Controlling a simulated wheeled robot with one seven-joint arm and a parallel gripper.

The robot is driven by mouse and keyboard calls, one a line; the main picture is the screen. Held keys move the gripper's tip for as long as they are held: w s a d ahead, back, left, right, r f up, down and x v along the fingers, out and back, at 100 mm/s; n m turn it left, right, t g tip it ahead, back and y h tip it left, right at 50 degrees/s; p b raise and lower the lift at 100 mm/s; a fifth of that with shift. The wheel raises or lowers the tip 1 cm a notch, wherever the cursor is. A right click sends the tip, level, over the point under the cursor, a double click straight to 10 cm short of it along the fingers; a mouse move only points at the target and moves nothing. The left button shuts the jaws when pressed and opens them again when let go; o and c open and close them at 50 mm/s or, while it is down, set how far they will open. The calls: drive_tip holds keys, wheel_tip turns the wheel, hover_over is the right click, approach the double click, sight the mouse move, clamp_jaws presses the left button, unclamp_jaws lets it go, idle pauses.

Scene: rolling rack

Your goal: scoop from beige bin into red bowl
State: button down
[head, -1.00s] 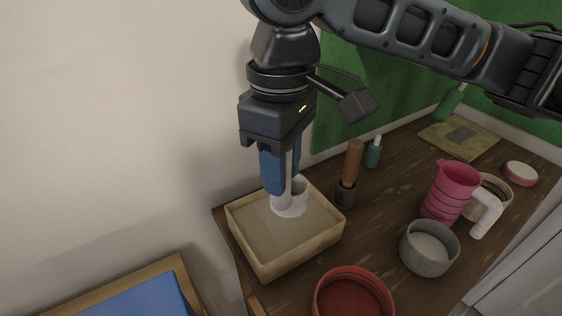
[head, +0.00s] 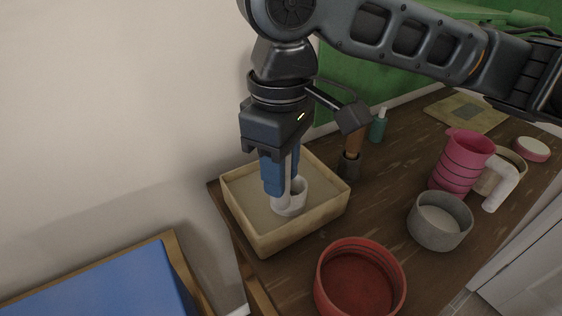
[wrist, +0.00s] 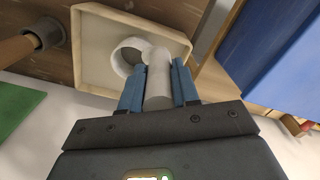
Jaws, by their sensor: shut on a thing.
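The beige bin (head: 262,238) stands at the left end of the wooden top, with a pale, level filling inside. My gripper (head: 280,178) points down over the bin and is shut on the upright handle of a white scoop (head: 291,204). The scoop's round cup is inside the bin, at or close to the filling; I cannot tell how deep it sits. In the wrist view the scoop (wrist: 127,52) shows its open cup within the bin (wrist: 95,83). The red bowl (head: 327,283) stands to the right and nearer, its inside looking empty.
A brush-like tool with a wooden handle (head: 354,142) stands right of the bin, beside a teal bottle (head: 378,127). A grey bowl (head: 436,232), a pink jug (head: 459,165) and a pink-rimmed lid (head: 532,149) are farther right. A blue panel (head: 110,285) lies at lower left.

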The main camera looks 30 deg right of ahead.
idle(0.3)
drive_tip(key=shift+t+h, duration=0.3)
drive_tip(key=shift+h, duration=0.1)
drive_tip(key=shift+r+p, duration=4.85)
drive_tip(key=shift+r, duration=1.65)
drive_tip(key=shift+f, duration=0.1)
